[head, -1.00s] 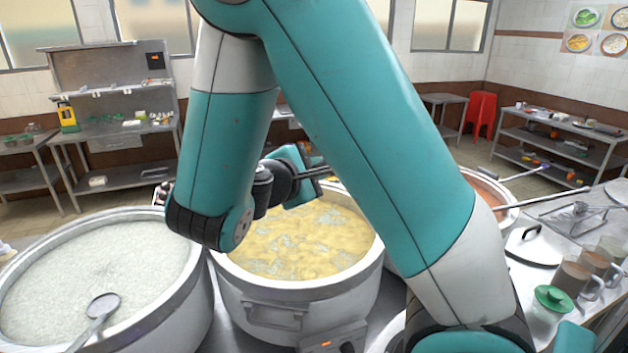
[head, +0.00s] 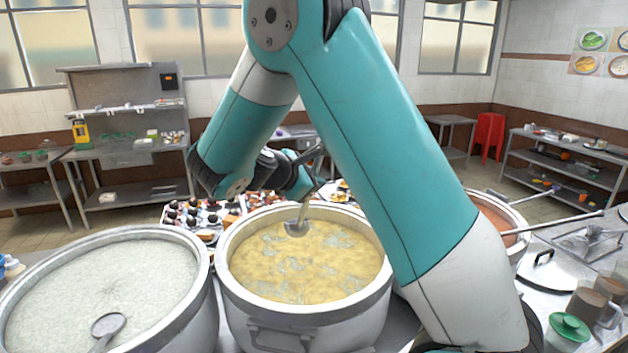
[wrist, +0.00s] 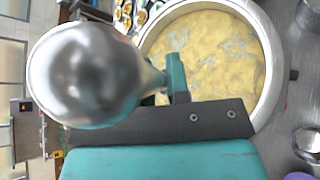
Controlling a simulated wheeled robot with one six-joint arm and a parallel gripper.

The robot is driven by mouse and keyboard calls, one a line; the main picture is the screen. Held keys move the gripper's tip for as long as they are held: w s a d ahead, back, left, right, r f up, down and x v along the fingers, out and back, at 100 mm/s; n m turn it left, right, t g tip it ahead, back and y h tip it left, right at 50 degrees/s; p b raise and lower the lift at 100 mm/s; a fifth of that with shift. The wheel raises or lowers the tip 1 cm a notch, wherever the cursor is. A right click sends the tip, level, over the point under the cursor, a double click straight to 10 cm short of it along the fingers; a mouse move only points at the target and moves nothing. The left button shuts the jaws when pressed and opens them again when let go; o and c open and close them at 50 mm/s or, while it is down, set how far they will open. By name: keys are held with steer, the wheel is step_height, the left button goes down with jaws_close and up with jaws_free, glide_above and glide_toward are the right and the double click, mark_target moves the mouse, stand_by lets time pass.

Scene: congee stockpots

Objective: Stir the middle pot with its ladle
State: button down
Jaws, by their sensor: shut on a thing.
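The middle pot (head: 328,322) is a wide metal stockpot full of yellow congee (head: 310,268). My gripper (head: 305,184) is shut on the ladle's handle above the pot's far side. The metal ladle (head: 297,229) hangs bowl-down over the far part of the congee. My arm hides the pot's right side in the head view.
A pot of white congee (head: 110,285) with a ladle (head: 106,327) resting in it stands at left. A pot of reddish congee (head: 497,222) with a long handle across it is at right. Food trays (head: 205,215) lie behind.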

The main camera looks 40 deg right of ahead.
step_height(320, 180, down, 17)
steer(key=b, duration=1.1)
steer(key=shift+f, duration=0.2)
